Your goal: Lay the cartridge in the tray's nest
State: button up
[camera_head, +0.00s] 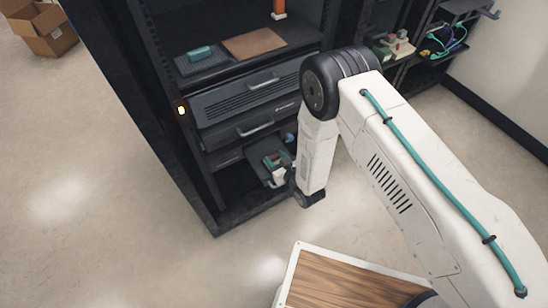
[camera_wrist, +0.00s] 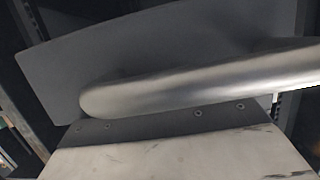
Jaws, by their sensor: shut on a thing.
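My gripper (camera_head: 284,180) is low at the front of the dark rack, under the arm's end link. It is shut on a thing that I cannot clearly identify. A teal block (camera_head: 200,53), possibly the cartridge, rests on a dark flat piece (camera_head: 203,64) on an upper shelf, well away from my gripper. I cannot tell whether that piece is the tray. In the wrist view a rounded silver bar (camera_wrist: 200,85) crosses close up before a grey plate (camera_wrist: 110,60). No nest is clearly visible.
Drawer fronts with silver handles (camera_head: 255,127) are above my gripper. A brown flat pad (camera_head: 254,43) is on the upper shelf. A wood-topped surface (camera_head: 340,285) is in front. A cardboard box (camera_head: 42,30) stands at the far left. The floor left of the rack is clear.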

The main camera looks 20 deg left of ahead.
jog(key=shift+s+d+f, duration=0.15)
jog(key=shift+d+f, duration=0.05)
jog(key=shift+f, duration=0.45)
jog(key=o, duration=1)
jog(key=shift+r, duration=0.15)
jog(key=shift+o, duration=0.3)
jog(key=r+v, duration=0.1)
jog(key=v, duration=1.1)
jog(key=shift+a+r, duration=0.1)
jog(key=shift+a, duration=0.05)
